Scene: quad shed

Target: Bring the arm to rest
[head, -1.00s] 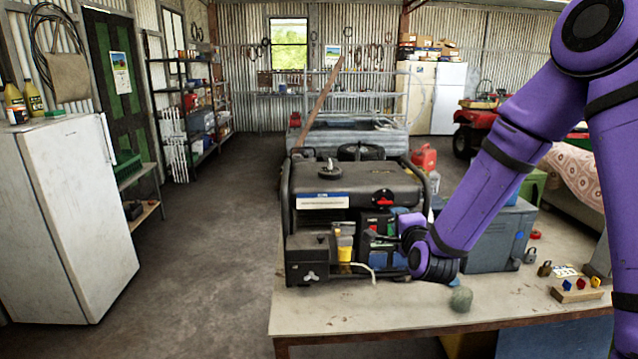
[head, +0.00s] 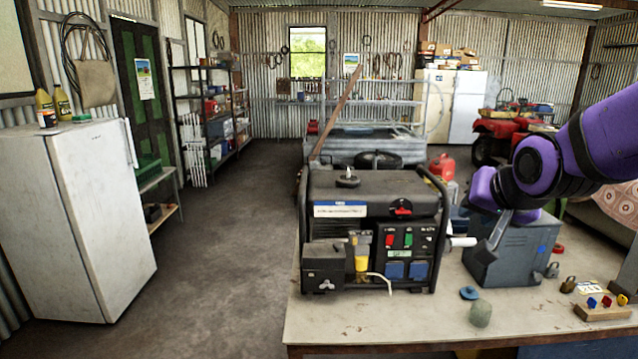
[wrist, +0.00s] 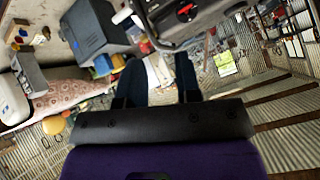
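My gripper (head: 492,243) is in the air to the right of the black generator (head: 375,190), in front of the blue-grey box (head: 512,255) on the bench. In the head view it partly hides that box, and its fingers point down. In the wrist view two dark fingers stand apart with a gap between them (wrist: 159,65), and I see nothing held. My purple arm comes in from the right edge. A pale cylinder (head: 461,241) juts from the generator's right side, close to my gripper in the picture; the gripper appears apart from it.
The generator stands on the bench (head: 400,325). A greenish ball-like lump (head: 481,313), a blue cap (head: 468,293), padlocks (head: 568,284) and a wooden block with coloured pieces (head: 602,310) lie at the front right. A white fridge (head: 85,220) stands left. The floor between is clear.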

